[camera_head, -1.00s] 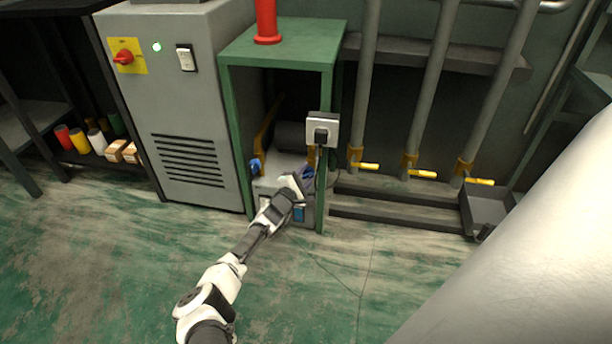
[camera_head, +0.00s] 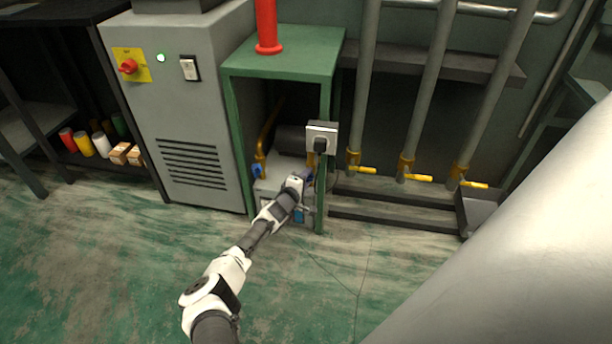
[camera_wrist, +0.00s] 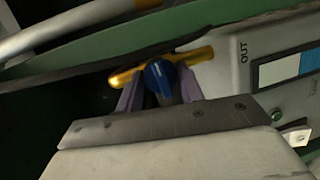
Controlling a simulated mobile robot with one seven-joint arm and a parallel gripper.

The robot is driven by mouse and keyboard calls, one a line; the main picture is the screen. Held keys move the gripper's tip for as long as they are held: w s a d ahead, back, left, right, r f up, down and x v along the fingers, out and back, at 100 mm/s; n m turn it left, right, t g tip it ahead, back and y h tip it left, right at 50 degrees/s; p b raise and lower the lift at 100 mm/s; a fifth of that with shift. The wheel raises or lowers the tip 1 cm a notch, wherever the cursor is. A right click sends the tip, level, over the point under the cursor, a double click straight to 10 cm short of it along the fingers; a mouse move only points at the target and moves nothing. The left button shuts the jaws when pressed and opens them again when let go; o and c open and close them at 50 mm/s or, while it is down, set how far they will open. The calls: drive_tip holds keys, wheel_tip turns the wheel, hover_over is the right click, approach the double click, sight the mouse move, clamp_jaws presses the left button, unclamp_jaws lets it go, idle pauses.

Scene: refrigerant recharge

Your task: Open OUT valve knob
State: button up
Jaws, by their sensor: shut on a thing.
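The OUT valve knob (camera_wrist: 160,78) is blue and sits on a brass pipe fitting (camera_wrist: 196,56) in the wrist view. The printed "OUT" label (camera_wrist: 244,52) is on the grey machine face to its right. My gripper (camera_wrist: 158,97) has one finger on each side of the knob and is shut on it. In the head view my gripper (camera_head: 303,178) reaches into the right side of the green stand, and it mostly hides the knob there. Another blue knob (camera_head: 257,171) shows at the left of the grey machine (camera_head: 272,186).
The green stand (camera_head: 285,50) frames the machine, its right leg close beside my gripper. A socket box (camera_head: 321,137) with a black plug is on that leg. Pipes with yellow handles (camera_head: 417,178) stand to the right. The floor in front is clear.

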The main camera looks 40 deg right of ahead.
drive_tip(key=shift+m+p, duration=0.3)
drive_tip(key=shift+m, duration=0.1)
drive_tip(key=o, duration=1)
drive_tip(key=shift+p+v, duration=3.3)
drive_tip(key=shift+v, duration=3.6)
drive_tip(key=shift+s+r, duration=0.1)
drive_tip(key=shift+r, duration=0.1)
